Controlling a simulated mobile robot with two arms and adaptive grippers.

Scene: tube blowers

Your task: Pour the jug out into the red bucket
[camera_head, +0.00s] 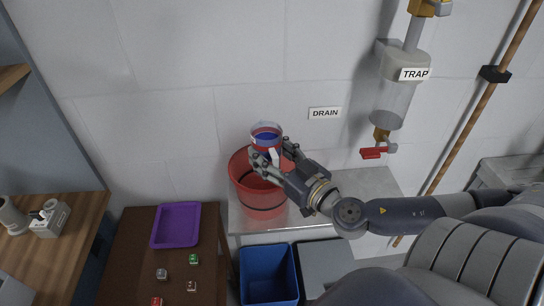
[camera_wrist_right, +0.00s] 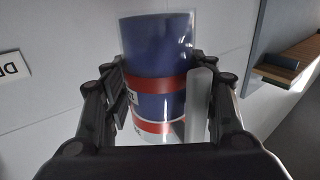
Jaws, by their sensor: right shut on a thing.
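The jug (camera_head: 266,133) is a clear vessel with red bands and dark blue contents, held above the rim of the red bucket (camera_head: 257,205). My right gripper (camera_head: 273,158) is shut on the jug, and the jug looks close to upright in the head view. In the right wrist view the jug (camera_wrist_right: 160,75) sits between the two fingers, with a pale handle beside the right finger. The bucket stands on a light grey bench against the wall. Its inside is partly hidden by the gripper and jug. My left gripper is not in view.
A clear trap vessel (camera_head: 393,100) with a red valve lever (camera_head: 373,153) hangs on the wall at right. A blue bin (camera_head: 268,275) stands below the bench. A purple tray (camera_head: 176,225) and several small blocks lie on the brown table at left. Bare bench (camera_head: 360,187) shows right of the bucket.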

